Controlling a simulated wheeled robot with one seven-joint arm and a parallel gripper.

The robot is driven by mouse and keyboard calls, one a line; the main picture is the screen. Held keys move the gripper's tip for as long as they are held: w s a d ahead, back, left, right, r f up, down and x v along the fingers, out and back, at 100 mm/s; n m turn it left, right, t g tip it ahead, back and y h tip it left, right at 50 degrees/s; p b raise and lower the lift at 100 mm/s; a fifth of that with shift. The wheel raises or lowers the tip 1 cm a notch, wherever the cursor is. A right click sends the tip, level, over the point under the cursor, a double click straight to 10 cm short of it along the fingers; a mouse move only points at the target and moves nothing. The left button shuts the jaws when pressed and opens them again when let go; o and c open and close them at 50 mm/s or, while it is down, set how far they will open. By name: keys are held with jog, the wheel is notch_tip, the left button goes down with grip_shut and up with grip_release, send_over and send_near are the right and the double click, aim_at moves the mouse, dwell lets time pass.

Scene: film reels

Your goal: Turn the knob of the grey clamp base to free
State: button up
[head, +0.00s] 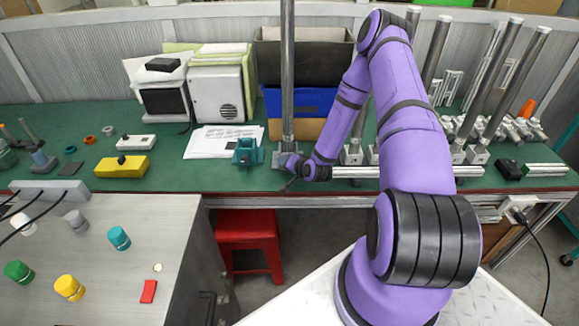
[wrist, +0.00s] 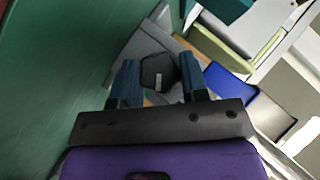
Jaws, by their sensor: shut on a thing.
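The grey clamp base (head: 284,158) stands on the green bench top at the foot of a tall metal post (head: 288,70). In the wrist view the grey base (wrist: 146,42) lies just beyond my fingers. Its dark, angular knob (wrist: 158,72) with a small light mark sits between the two blue fingertips. My gripper (wrist: 159,78) is shut on the knob. In the head view my gripper (head: 291,168) is low beside the base, and the knob is hidden there.
A teal clamp base (head: 247,152) stands close on the left, by white papers (head: 212,142). Metal rails (head: 365,171) lie to the right. A blue bin (head: 300,101) is behind. A red stool (head: 247,232) stands below the bench's front edge.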

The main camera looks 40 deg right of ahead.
jog(key=n+g+h, duration=0.2)
jog(key=g+h, duration=0.1)
jog(key=shift+w+a+r+n+h, duration=0.1)
jog(key=shift+a+r+n+h, duration=0.05)
jog(key=shift+a+n+h, duration=0.2)
jog(key=n+g+h, duration=0.3)
jog(key=h, duration=0.1)
jog(key=shift+w+a, duration=0.1)
jog(key=shift+n+g+h, duration=0.55)
jog(key=shift+g+h, duration=0.05)
jog(key=shift+h, duration=0.55)
jog(key=n+h, duration=0.1)
jog(key=n+g+h, duration=0.1)
jog(key=shift+f+h, duration=0.25)
jog(key=shift+h, duration=0.15)
jog(key=n+h, duration=0.3)
jog(key=h, duration=0.1)
jog(key=shift+f, duration=0.15)
jog(key=shift+n, duration=0.3)
jog(key=o, duration=0.9)
jog(key=shift+v, duration=3.75)
